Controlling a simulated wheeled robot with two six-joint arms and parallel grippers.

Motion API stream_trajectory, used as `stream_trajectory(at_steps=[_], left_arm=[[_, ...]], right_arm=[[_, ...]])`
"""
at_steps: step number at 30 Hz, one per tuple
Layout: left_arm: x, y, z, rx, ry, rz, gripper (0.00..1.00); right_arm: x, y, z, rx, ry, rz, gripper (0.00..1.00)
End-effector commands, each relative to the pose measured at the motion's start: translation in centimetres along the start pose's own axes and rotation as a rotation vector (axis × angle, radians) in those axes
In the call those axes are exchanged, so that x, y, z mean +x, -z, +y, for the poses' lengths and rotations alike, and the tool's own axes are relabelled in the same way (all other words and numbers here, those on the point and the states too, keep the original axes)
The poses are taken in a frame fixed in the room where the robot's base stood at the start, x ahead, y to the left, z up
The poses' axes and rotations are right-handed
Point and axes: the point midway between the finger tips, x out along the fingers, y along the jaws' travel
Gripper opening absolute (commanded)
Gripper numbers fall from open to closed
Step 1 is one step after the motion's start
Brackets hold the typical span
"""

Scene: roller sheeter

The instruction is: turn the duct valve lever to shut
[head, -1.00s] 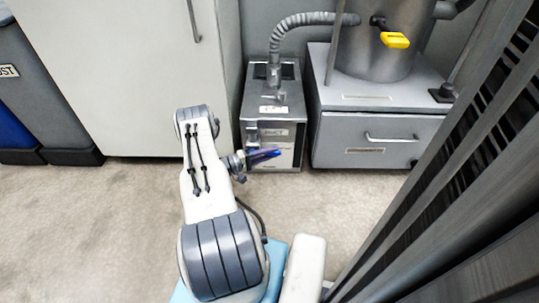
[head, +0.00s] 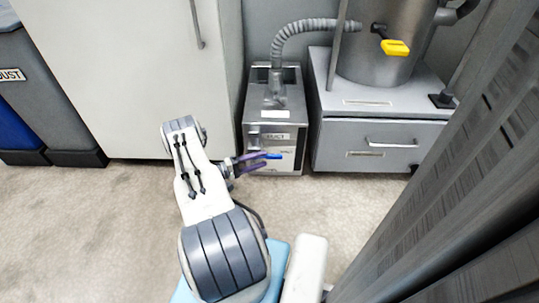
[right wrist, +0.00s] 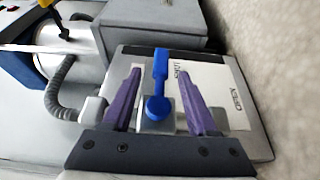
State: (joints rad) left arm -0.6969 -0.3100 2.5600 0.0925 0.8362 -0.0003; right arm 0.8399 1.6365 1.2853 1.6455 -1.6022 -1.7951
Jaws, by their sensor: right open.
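The duct valve lever is blue, on the front of a small grey box (head: 272,98) labelled DUCT. In the head view its handle (head: 274,156) points right. In the right wrist view the lever (right wrist: 160,72) points up from its round hub. My right gripper (head: 252,162) is at the front of the box. In the right wrist view its purple fingers (right wrist: 158,98) are open, one on each side of the lever, with a visible gap to it on both sides. My left gripper is out of view.
A ribbed hose (head: 302,27) runs from the box to a metal drum (head: 375,60) with a yellow handle (head: 395,48). The drum stands on a grey drawer cabinet (head: 340,130). A pale cabinet (head: 130,70) stands to the left. The floor (head: 90,230) at left is clear.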

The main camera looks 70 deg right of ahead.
Motion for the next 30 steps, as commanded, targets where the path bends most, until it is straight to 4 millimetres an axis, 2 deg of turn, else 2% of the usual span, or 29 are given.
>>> stream_trajectory(at_steps=[3,9,30], left_arm=[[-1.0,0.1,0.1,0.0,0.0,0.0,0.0],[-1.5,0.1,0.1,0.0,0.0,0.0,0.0],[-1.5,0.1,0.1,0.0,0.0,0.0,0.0]], right_arm=[[-2.4,0.0,0.2,-0.001,0.0,0.003,0.59],[-4.7,0.0,0.1,0.0,-0.001,0.0,0.59],[-5.2,0.1,0.1,0.002,0.001,0.002,0.59]])
